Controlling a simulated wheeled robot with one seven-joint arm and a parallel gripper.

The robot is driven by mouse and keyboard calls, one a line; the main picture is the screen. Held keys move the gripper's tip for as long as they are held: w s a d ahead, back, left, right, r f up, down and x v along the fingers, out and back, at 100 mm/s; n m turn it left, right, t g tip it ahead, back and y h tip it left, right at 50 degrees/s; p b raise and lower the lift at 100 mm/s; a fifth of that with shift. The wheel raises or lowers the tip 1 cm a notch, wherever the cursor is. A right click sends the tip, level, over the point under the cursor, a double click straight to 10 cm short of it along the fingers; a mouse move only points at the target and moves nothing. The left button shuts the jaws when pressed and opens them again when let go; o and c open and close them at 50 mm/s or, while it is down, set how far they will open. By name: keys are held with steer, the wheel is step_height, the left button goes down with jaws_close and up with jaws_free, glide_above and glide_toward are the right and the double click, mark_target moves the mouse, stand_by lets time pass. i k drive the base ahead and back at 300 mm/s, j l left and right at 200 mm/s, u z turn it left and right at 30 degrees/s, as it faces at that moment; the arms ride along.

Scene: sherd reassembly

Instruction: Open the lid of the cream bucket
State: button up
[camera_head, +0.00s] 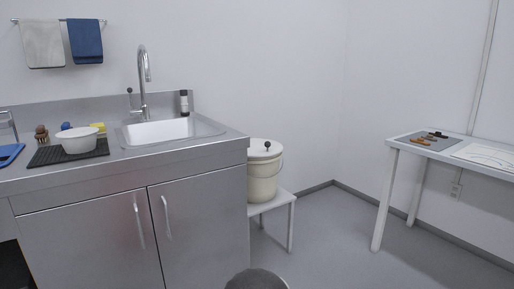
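The cream bucket (264,183) stands upright on a low white stool in the middle of the view, just right of the sink cabinet. Its pale lid (259,150) lies on top with a dark round knob (267,145). The lid looks closed. The cabinet corner hides the bucket's left side. My gripper is not in view.
The white stool (284,199) stands close beside the steel sink counter (200,157). A white bowl (79,141) rests on a black mat on the counter. A white table (450,145) with sherds on a grey mat stands at the right. Open floor lies between.

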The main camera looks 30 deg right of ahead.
mark_target(259, 148)
steer(key=i+l+z, duration=0.4)
steer(key=l, duration=0.15)
steer(key=i+l+z, duration=0.75)
steer(key=i, duration=0.15)
